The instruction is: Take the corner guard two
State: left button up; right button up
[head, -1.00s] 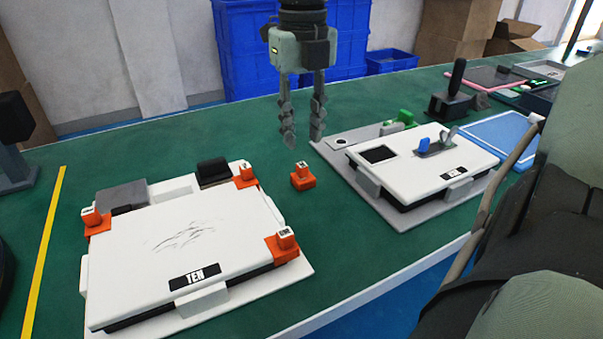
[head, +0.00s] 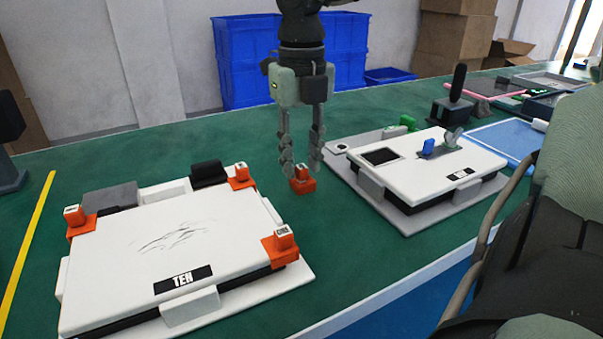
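A loose orange corner guard (head: 302,184) with a small white label on top stands on the green table between the two white machines; I cannot read its label. My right gripper (head: 302,176) points straight down over it. Its fingers are apart, one on each side of the guard, with the tips low beside it; I cannot tell whether they touch it. Other orange guards sit on the left white machine (head: 190,230): at its left corner (head: 78,222), far right corner (head: 241,178) and near right corner (head: 280,250). My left gripper is not in view.
The right white machine (head: 455,165) stands on a grey plate close to the right of the gripper. A black clamp-like device (head: 455,95) and a blue tray (head: 505,137) are farther right. Blue crates (head: 245,60) stand behind the table.

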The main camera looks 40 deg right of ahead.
jog(key=shift+c, duration=1.4)
jog(key=c, duration=0.4)
notch_tip(320, 180, up, 8)
jog(key=p, duration=0.5)
jog(key=shift+r, duration=0.1)
